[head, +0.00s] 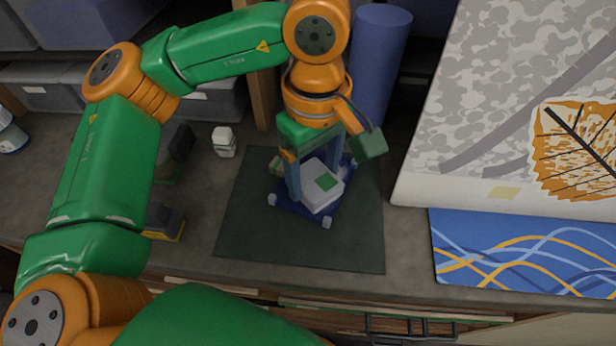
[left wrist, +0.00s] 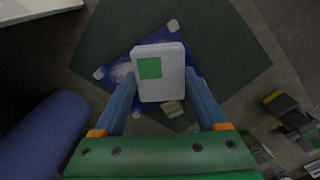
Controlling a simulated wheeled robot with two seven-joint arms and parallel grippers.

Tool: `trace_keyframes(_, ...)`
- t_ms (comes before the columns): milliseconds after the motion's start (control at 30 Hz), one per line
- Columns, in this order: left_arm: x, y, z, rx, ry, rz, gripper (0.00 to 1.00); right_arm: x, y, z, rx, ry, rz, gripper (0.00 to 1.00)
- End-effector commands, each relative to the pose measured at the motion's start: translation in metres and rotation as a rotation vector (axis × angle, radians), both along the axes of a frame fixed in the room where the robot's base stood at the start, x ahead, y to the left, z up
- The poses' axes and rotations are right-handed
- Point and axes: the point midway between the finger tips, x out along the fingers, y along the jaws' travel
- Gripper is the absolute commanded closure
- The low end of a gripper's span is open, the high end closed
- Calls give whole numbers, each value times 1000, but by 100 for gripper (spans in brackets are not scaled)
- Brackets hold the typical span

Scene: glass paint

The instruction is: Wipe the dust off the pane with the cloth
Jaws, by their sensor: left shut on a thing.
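My left gripper (head: 317,198) points down over the dark green mat and is shut on a white pad with a green square, which looks like the folded cloth (head: 330,196). The left wrist view shows the cloth (left wrist: 160,88) between the fingertips of the left gripper (left wrist: 161,80). The pane (head: 294,207) is a dark blue square with pale corner pieces, lying turned on the mat. The cloth is over it and hides its middle; I cannot tell whether they touch. A pale patch, perhaps dust, shows on the pane (left wrist: 113,62) in the left wrist view. My right gripper is not in view.
A small yellow-green block (left wrist: 173,109) is beside the pane. A white bottle-like object (head: 224,143) and a dark block with yellow base (head: 164,222) stand left of the mat (head: 340,249). A blue roll (head: 382,45) stands behind. A leaf-patterned board (head: 490,120) is at right.

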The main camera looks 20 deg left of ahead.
Motion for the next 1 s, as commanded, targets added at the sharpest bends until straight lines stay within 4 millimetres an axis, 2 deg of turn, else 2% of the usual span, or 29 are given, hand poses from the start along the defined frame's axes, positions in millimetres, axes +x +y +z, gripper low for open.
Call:
trace_keyframes(267, 17, -2, 1, 0, 1, 0, 71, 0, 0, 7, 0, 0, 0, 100)
trace_keyframes(500, 44, -4, 0, 0, 1, 2, 71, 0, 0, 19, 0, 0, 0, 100)
trace_keyframes(633, 48, -4, -2, 0, 1, 0, 71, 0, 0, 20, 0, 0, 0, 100)
trace_keyframes(867, 73, -7, 4, 0, 2, 2, 71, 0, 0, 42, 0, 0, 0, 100)
trace_keyframes(1000, 82, -7, 1, 0, 0, 0, 71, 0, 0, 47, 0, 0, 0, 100)
